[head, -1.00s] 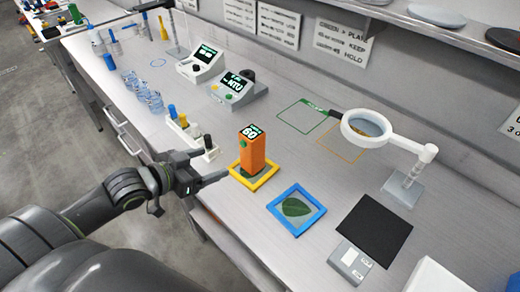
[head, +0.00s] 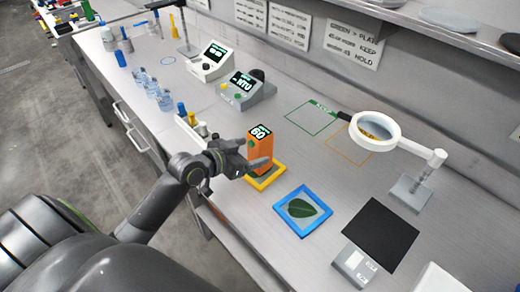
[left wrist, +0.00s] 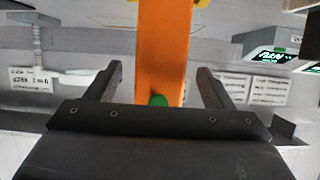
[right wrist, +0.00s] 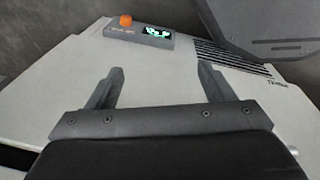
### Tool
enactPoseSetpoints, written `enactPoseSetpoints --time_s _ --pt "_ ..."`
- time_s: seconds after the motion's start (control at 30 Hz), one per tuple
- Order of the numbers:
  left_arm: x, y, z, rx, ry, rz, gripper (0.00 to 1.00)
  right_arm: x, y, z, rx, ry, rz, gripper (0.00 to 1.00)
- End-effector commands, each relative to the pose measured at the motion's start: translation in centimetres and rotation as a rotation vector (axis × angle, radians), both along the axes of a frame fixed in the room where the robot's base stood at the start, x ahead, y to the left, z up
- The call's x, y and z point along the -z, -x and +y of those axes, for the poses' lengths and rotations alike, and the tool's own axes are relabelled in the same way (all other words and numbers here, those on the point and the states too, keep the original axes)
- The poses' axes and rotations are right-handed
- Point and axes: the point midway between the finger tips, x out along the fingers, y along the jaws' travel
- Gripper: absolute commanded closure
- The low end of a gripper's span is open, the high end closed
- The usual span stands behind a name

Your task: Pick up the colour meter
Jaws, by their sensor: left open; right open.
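The colour meter (head: 262,145) is an upright orange block with a dark display reading 60 on top. It stands in a yellow square frame (head: 268,183) on the bench. My left gripper (head: 256,158) is at the meter's left side in the head view, and its fingers cover part of the meter. In the left wrist view the orange body (left wrist: 163,55) with a green button rises between the two open fingers (left wrist: 160,85). I cannot tell whether either finger touches it. My right gripper (right wrist: 160,88) is open and empty in the right wrist view.
A blue frame with a green leaf (head: 302,210) lies just right of the meter. A magnifier (head: 376,130) on a stand, a black mat (head: 378,233) and two display instruments (head: 245,90) stand around.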

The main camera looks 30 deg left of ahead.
Motion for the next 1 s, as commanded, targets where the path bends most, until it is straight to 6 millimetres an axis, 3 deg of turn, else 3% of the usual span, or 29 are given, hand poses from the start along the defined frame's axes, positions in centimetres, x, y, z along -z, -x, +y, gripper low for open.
enactPoseSetpoints --time_s 0.3,0.67,1.0 --pt "1.0 -3.5 -1.2 -0.002 0.004 0.000 0.25 -1.6 0.0 -0.1 -0.001 0.001 -0.001 0.25" --pt "1.3 -4.0 -1.4 0.000 0.000 -0.001 0.26 -1.6 -0.1 -0.1 0.000 0.001 -0.001 0.25" --pt "1.3 -4.0 -1.3 0.000 0.000 0.000 0.70 -1.6 -0.1 -0.1 0.000 0.001 -0.001 0.25"
